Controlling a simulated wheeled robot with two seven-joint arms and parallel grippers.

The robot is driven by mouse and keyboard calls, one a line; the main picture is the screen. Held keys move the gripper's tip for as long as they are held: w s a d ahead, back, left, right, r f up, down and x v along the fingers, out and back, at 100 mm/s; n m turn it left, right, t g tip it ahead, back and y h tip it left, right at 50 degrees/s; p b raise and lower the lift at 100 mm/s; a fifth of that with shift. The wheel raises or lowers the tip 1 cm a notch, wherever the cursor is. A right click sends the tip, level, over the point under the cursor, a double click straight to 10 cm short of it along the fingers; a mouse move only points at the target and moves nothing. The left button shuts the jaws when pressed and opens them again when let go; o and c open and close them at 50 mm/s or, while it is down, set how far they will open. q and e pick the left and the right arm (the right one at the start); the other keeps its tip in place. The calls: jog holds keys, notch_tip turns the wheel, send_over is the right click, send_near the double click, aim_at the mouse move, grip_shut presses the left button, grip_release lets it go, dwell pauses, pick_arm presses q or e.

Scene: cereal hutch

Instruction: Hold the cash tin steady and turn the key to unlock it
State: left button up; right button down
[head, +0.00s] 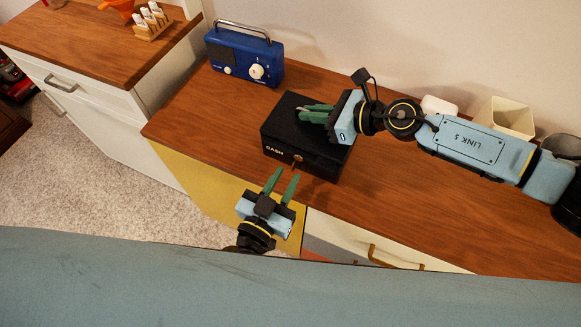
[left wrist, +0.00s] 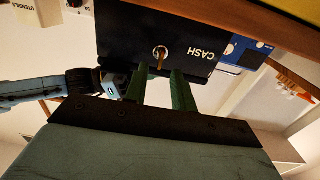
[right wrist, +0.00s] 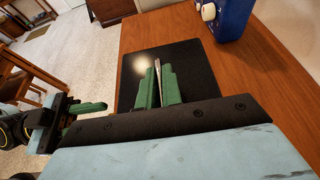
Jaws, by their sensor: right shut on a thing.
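The black cash tin (head: 283,125) sits on the wooden counter, its CASH front facing me. A brass key (left wrist: 160,63) stands in the round lock on that front, upright in the left wrist view. My left gripper (head: 287,174) is open in front of the tin, fingers pointing at the lock. In the left wrist view its fingertips (left wrist: 158,73) lie either side of the key with gaps; contact does not show. My right gripper (head: 304,112) is over the lid, shut on the thin metal handle (right wrist: 157,70) of the tin.
A blue radio (head: 244,55) stands on the counter behind and left of the tin. A cream container (head: 505,117) and other vessels stand at the back right, beyond my right arm. The wooden counter (head: 205,115) left of the tin is clear.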

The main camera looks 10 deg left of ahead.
aim_at(292, 168)
pick_arm(q)
jog(key=shift+x, duration=1.6)
grip_shut()
